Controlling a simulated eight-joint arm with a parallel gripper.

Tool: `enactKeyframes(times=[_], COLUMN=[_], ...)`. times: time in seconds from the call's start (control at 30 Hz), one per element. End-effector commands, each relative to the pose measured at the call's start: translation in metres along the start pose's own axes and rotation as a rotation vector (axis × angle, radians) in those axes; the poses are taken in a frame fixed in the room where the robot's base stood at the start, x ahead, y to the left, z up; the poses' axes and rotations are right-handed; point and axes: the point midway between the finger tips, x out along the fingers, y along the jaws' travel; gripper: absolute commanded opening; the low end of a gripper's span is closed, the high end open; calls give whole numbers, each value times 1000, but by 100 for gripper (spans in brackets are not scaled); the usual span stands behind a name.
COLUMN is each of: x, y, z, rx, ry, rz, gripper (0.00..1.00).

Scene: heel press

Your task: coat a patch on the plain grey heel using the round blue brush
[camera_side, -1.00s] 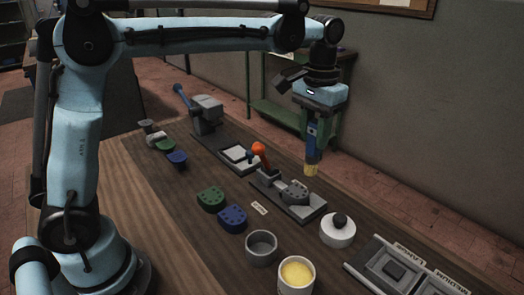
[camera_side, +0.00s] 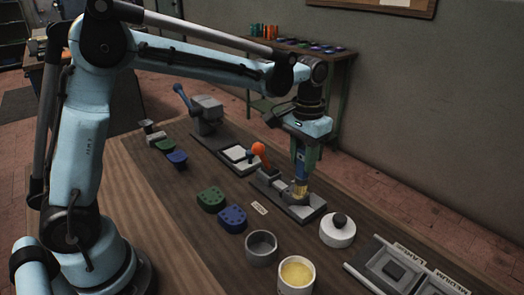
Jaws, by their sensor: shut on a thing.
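My gripper (camera_side: 305,150) is shut on the round blue brush (camera_side: 299,168), which hangs upright with its yellow tip down. The tip is at the plain grey heel (camera_side: 292,197) on the clamp plate (camera_side: 308,213), and it covers much of the heel. I cannot tell whether the bristles touch it or whether any coat is on it. The orange clamp handle (camera_side: 260,150) stands up just left of the heel. An open pot of yellow stuff (camera_side: 297,274) stands at the front of the bench.
A grey cup (camera_side: 261,247), a white lid with a dark knob (camera_side: 338,230) and a labelled tray (camera_side: 395,268) stand at the front. Green (camera_side: 210,199) and blue (camera_side: 233,218) heels lie to the left. A grey press (camera_side: 206,112) stands at the back.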

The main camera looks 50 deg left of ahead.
Motion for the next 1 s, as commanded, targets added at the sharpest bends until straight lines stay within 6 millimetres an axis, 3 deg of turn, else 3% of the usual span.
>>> enactKeyframes(times=[0.47, 1.0], x=[2, 0], y=[-44, 8], z=[0, 0], rx=[-2, 4], ry=[0, 0], rz=[0, 0], gripper=[3, 3])
